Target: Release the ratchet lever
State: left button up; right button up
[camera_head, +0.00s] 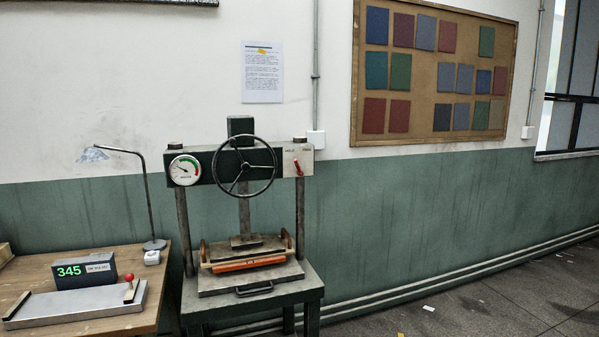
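A small red lever (297,167) sits on a pale plate (304,155) at the right end of the press crossbeam. The plate has two short labels along its top that look like "HOLD" and "OPEN". The lever is close to upright; which label it points to is too small to tell. The press (228,165) has a dark spoked handwheel (272,180) on a central screw above a platen (258,242). Neither of my grippers is in view.
The press stands on a green table (312,284). A round gauge (185,170) is on the crossbeam's left. An orange bar (249,264) lies across the press front. A wooden desk (60,252) with a display, lamp and trimmer stands left. Floor at the right is mostly clear.

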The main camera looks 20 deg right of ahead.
aim_at(301, 173)
jog(key=z, duration=0.6)
jog(key=i+j+z, duration=0.1)
jog(key=i+z, duration=0.35)
jog(key=i+j+z, duration=0.25)
jog(key=i+z, duration=0.2)
jog(key=i+j+z, duration=0.15)
jog(key=i+j, duration=0.6)
jog(key=i, duration=0.05)
